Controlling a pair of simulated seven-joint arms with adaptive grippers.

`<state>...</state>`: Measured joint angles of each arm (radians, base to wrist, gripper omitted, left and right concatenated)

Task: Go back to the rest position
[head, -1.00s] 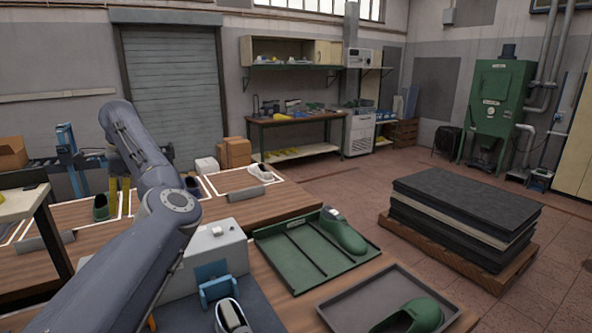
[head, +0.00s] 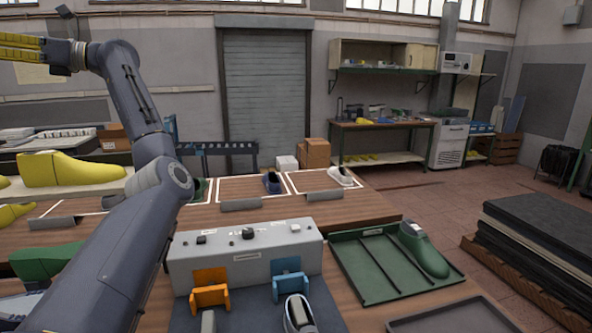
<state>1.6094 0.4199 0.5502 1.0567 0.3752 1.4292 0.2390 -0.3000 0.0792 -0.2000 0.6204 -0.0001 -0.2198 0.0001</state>
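My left arm rises from the lower left of the head view. Its gripper (head: 22,47) is at the upper left edge, with yellow fingers pointing left, high above the table and apart from every last. The fingers are partly cut off by the frame, so their opening is unclear. My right gripper is out of view. A large yellow last (head: 70,170) and a green last (head: 45,262) lie at the left. A green last (head: 425,250) sits in the green tray (head: 360,232). A dark blue last (head: 272,182) and a white last (head: 340,176) stand in white-outlined areas.
A grey box (head: 245,258) with an orange clamp (head: 210,288) and a blue clamp (head: 290,280) stands in front. A pale last (head: 300,314) is at the blue clamp. A grey tray (head: 450,318) is at lower right. Stacked dark sheets (head: 545,235) stand beyond.

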